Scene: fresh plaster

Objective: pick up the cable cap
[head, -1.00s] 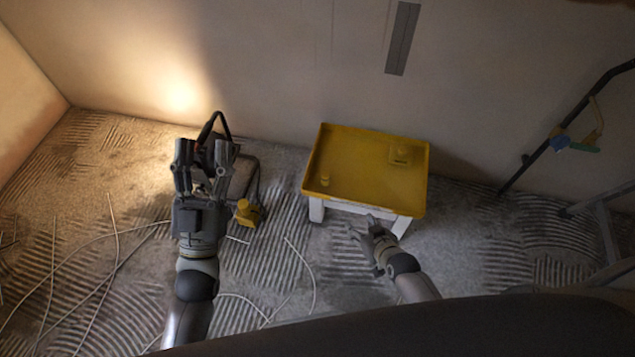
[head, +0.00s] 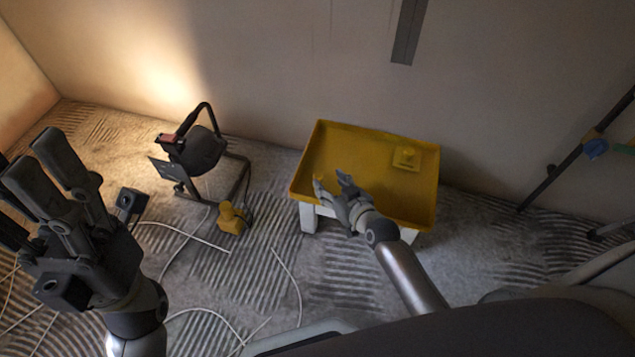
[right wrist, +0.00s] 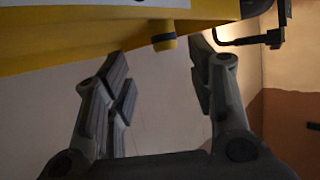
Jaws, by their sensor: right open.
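The cable cap looks like a small yellow cylinder with a darker band, standing on the tray. In the right wrist view the cap (right wrist: 164,42) shows between the fingertips, just beyond them, apart from both fingers. The yellow tray (head: 425,195) lies along the top of that view. In the head view my right gripper (head: 332,182) is open at the tray's front left, with the cap (head: 318,184) small and partly hidden at its fingers. My left gripper (head: 40,175) is at the far left, fingers apart and empty, partly out of frame.
A yellow plate with a knob (head: 406,157) lies at the tray's back right. A work lamp (head: 200,150) stands on the ridged floor to the left, with a yellow block (head: 233,218) in front. Loose cables cross the floor. A dark pole (head: 560,170) leans at right.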

